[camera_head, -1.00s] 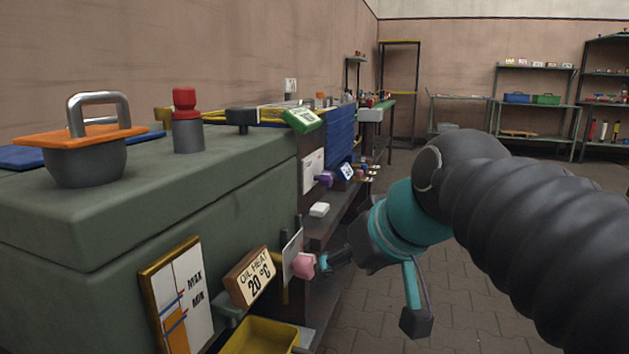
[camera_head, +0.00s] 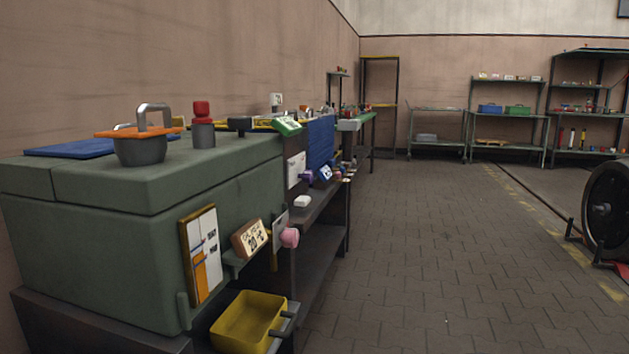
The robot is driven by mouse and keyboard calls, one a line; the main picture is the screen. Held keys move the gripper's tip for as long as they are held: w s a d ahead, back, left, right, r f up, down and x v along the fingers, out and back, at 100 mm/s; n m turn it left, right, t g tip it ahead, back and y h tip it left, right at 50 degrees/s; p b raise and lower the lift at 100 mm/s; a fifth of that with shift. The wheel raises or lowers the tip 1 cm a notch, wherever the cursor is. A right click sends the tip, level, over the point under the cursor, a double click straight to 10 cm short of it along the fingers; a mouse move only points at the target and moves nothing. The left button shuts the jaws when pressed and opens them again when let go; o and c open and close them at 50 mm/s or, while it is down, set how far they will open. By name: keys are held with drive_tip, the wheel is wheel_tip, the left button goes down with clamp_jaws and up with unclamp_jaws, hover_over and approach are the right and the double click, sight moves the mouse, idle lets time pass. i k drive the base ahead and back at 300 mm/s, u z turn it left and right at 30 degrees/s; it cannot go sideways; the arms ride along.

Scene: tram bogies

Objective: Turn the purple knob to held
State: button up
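The purple knob (camera_head: 307,177) sticks out to the right from a white plate (camera_head: 296,170) on the side of the workbench, left of the picture's middle. It is small here, and its exact turn position cannot be read. A pink knob (camera_head: 290,238) sits nearer and lower on another pale plate (camera_head: 279,232). My gripper and arm are out of this view, so nothing shows at either knob.
A green cabinet (camera_head: 120,245) fills the left. A yellow bin (camera_head: 249,320) juts out low in front. A small display (camera_head: 325,173) is beside the purple knob. Open paved floor (camera_head: 420,240) lies to the right, with a wheel (camera_head: 605,208) at the right edge.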

sight(308, 176)
drive_tip(key=z, duration=0.6)
drive_tip(key=i, duration=1.1)
drive_tip(key=u, duration=0.25)
